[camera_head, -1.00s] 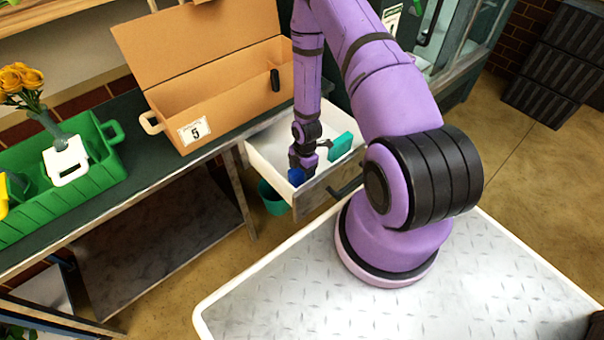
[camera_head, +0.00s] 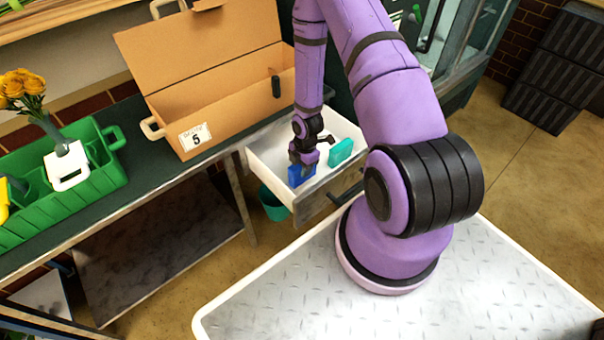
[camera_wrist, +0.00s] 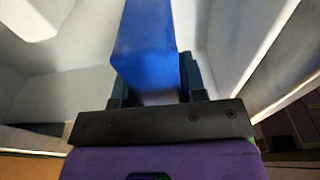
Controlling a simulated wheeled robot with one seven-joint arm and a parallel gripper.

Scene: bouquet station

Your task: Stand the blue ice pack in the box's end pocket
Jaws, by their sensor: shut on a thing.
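The blue ice pack (camera_head: 299,176) is held in my gripper (camera_head: 303,163), just above or inside the open drawer. In the wrist view the blue pack (camera_wrist: 146,45) sits between the two dark fingers of my gripper (camera_wrist: 158,90), which are shut on it. The cardboard box (camera_head: 228,109), with its lid up and a label reading 5, stands on the bench to the left of the drawer. A black piece shows on its right inner end. The inside of the box is only partly seen, and the pocket cannot be made out clearly.
The white drawer (camera_head: 268,160) also holds a teal block (camera_head: 341,152) to the right of my gripper. A green crate (camera_head: 88,176) with yellow flowers (camera_head: 22,83) stands on the bench (camera_head: 145,160) at left. A teal bin (camera_head: 272,202) is below the drawer.

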